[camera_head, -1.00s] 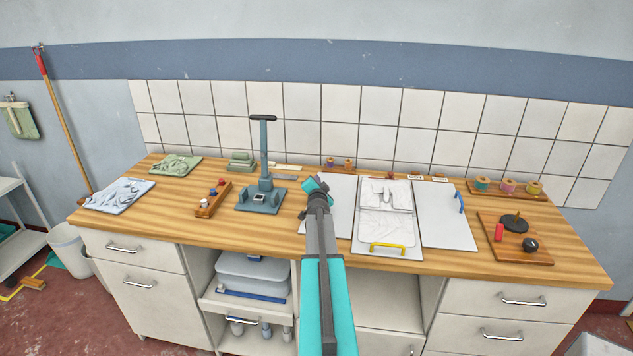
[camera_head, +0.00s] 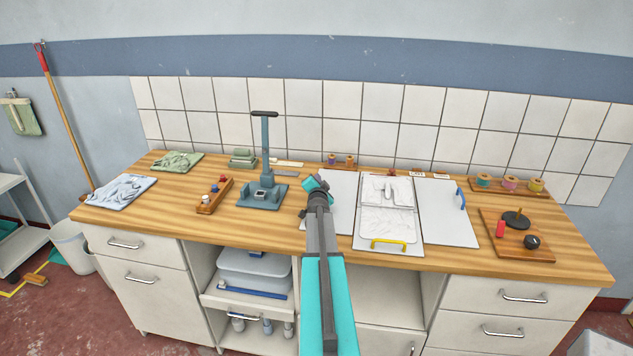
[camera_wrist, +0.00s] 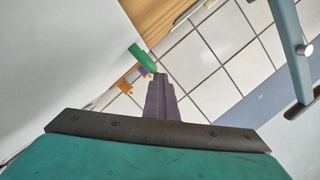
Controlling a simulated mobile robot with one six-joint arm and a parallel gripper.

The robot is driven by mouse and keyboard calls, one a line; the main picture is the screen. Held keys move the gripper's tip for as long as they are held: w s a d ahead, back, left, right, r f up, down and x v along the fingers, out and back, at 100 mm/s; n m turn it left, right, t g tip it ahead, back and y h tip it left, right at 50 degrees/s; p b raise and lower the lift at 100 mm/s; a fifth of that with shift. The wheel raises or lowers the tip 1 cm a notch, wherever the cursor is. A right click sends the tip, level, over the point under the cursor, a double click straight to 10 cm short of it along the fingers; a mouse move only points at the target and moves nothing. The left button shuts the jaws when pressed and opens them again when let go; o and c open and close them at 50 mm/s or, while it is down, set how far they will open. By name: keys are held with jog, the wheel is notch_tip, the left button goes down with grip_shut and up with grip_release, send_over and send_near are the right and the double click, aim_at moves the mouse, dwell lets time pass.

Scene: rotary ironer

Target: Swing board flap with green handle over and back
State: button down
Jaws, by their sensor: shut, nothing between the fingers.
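The folding board lies on the wooden counter. Its left flap (camera_head: 343,197) is a flat white panel, partly covered by my arm in the head view. In the wrist view a green handle (camera_wrist: 143,58) shows just beyond my fingertips, beside a large pale surface that fills the left. I cannot tell whether the fingers touch it. The green handle is not distinguishable behind my arm in the head view. My gripper (camera_wrist: 160,82) is shut and empty. In the head view my gripper (camera_head: 316,184) is over the left edge of the left flap.
The right flap (camera_head: 447,215) has a blue handle, and the lower middle flap has a yellow handle (camera_head: 388,244). A blue-grey press (camera_head: 264,190) stands left of my gripper. Spools (camera_head: 510,183) and a wooden board (camera_head: 516,240) lie right. Bare counter lies in front.

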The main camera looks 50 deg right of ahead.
jog(key=shift+w+a+r+p, duration=0.1)
jog(key=shift+r+p, duration=0.35)
jog(key=shift+r, duration=0.1)
jog(key=s+a+r+p, duration=0.4)
jog(key=s+a+r, duration=0.1)
jog(key=a, duration=0.3)
jog(key=shift+s, duration=0.35)
jog(key=shift+r, duration=0.1)
dwell(0.5)
